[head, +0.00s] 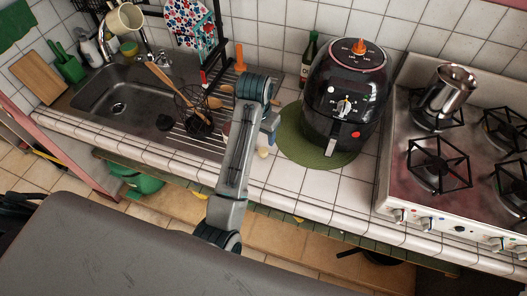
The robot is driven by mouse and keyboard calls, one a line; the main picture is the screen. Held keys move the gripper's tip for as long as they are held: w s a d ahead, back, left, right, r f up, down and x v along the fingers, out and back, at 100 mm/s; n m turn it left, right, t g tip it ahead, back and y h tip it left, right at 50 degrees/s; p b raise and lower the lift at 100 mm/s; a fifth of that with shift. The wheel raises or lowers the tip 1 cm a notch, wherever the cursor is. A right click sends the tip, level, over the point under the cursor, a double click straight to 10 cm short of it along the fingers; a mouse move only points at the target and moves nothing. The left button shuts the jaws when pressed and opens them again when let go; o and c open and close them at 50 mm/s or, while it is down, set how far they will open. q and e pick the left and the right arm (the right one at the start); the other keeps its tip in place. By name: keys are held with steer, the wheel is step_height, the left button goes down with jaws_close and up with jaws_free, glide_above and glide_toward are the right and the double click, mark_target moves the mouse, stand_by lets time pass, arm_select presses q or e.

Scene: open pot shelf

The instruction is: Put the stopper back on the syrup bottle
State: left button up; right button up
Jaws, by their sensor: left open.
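A dark green bottle (308,62) with a pale label stands upright at the back of the counter, partly behind the air fryer. It may be the syrup bottle; its mouth is too small to read. A small cream-coloured piece (263,152) lies on the white tiles; I cannot tell whether it is the stopper. My left gripper (268,132) is open and points down just above and beside that piece, left of the green mat. The arm partly hides the gripper, and its fingertips are hard to make out. My right gripper is out of view.
The black air fryer (345,100) stands on the round green mat (300,148). The stove (405,190) with a metal pot (450,92) is at right. The sink (118,103) and a drainer with utensils are at left. Tiles in front of the mat are clear.

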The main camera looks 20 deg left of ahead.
mark_target(262, 152)
arm_select(q)
steer(key=shift+s, duration=0.15)
steer(key=shift+f, duration=0.1)
steer(key=f+b, duration=0.2)
steer(key=f, duration=0.1)
steer(key=shift+w+f+b, duration=0.1)
steer(key=shift+w+b, duration=0.15)
steer(key=shift+b, duration=0.15)
steer(key=shift+w+f+p, duration=0.15)
steer(key=shift+f+p, duration=0.55)
steer(key=shift+f, duration=0.4)
